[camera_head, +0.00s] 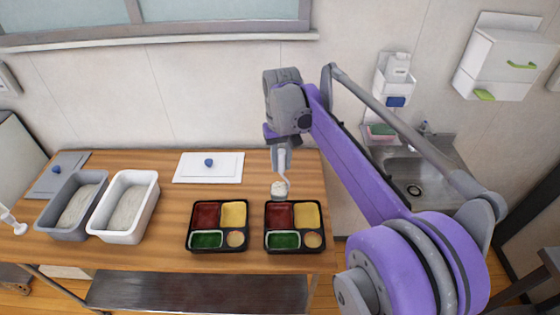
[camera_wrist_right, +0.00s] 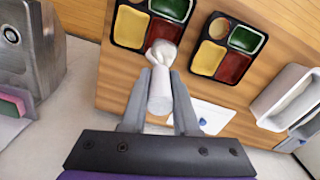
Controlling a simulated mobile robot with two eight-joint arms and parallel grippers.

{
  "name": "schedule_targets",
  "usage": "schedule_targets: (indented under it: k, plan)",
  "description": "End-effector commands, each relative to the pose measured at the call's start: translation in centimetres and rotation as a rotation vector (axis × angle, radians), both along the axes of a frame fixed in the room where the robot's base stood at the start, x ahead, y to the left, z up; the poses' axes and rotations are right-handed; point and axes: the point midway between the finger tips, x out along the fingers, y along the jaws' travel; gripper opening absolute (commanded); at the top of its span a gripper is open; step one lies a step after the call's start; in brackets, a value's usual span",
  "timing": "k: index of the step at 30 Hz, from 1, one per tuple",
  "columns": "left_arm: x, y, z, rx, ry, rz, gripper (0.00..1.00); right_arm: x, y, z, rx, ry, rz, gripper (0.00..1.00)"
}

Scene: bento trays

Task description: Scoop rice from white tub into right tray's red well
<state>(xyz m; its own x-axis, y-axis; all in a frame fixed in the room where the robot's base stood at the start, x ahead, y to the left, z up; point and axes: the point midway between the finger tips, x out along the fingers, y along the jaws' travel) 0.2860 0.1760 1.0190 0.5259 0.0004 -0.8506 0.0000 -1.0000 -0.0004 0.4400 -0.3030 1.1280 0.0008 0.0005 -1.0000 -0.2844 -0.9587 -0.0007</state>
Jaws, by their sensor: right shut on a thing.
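My right gripper (camera_head: 281,158) is shut on the handle of a white scoop (camera_wrist_right: 160,92). The scoop carries a lump of white rice (camera_head: 281,187); it also shows in the right wrist view (camera_wrist_right: 161,51). In the head view the rice appears just beyond the back edge of the right tray (camera_head: 295,252), near its red well (camera_head: 279,216). The scoop's height above the table is hard to tell. In the wrist view the scoop bowl overlaps the red well (camera_wrist_right: 165,31). The white tub (camera_head: 121,238) with rice stands at the left. My left gripper is not in view.
The left tray (camera_head: 218,251) sits beside the right tray. A grey tub (camera_head: 62,232) with rice stands left of the white tub. A white lid (camera_head: 208,175) with a blue knob lies behind the trays. A sink (camera_head: 412,180) is beyond the table's right edge.

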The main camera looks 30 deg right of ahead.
Motion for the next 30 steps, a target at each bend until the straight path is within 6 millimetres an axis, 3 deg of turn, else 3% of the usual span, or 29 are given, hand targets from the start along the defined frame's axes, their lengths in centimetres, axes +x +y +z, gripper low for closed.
schedule_targets:
  k: [11,30]
  plan:
    - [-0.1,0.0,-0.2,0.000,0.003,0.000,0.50,0.0,0.0,-3.6,0.000,0.000,0.001,0.00]
    - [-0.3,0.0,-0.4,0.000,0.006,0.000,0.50,-1.4,6.0,-6.0,-0.460,-0.111,0.008,0.00]
